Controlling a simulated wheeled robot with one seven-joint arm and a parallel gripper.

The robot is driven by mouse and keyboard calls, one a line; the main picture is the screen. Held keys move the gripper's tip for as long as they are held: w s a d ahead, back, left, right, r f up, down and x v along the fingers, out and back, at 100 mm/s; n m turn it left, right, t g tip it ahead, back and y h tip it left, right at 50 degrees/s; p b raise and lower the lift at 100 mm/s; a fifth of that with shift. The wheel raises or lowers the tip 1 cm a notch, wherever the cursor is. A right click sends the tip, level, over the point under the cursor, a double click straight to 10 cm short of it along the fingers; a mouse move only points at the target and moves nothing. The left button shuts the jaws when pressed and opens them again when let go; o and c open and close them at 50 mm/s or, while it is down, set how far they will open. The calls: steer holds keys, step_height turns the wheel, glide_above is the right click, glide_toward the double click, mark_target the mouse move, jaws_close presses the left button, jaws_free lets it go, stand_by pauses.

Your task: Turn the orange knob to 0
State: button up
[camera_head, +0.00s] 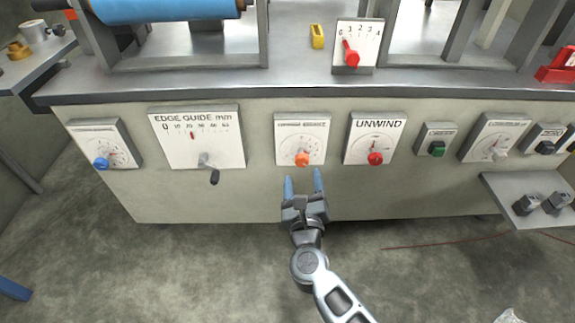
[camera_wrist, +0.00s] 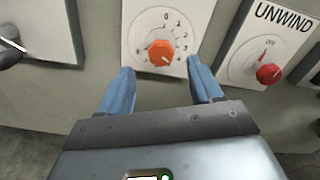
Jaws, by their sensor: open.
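The orange knob (camera_head: 302,159) sits low on a white dial plate (camera_head: 300,128) on the front of the grey machine. In the wrist view the orange knob (camera_wrist: 160,52) is ahead of my fingers, with a scale of numbers around it and 0 at the top. Its white pointer mark appears to face the lower right, away from 0. My gripper (camera_head: 303,180) is open and empty, just below and in front of the knob. Its blue fingers also show in the wrist view (camera_wrist: 161,82), spread to either side and apart from the knob.
The UNWIND panel (camera_head: 375,130) with its red knob (camera_wrist: 269,73) is close on the right. The EDGE GUIDE panel (camera_head: 196,135) with a crank handle (camera_head: 212,172) is on the left. A shelf (camera_head: 500,190) juts out at the right. The floor in front is mostly clear.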

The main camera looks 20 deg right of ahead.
mark_target(302, 163)
steer(key=b+x, duration=0.1)
steer(key=x, duration=0.6)
steer(key=shift+w+d, duration=0.1)
steer(key=shift+w, duration=0.15)
steer(key=c, duration=1)
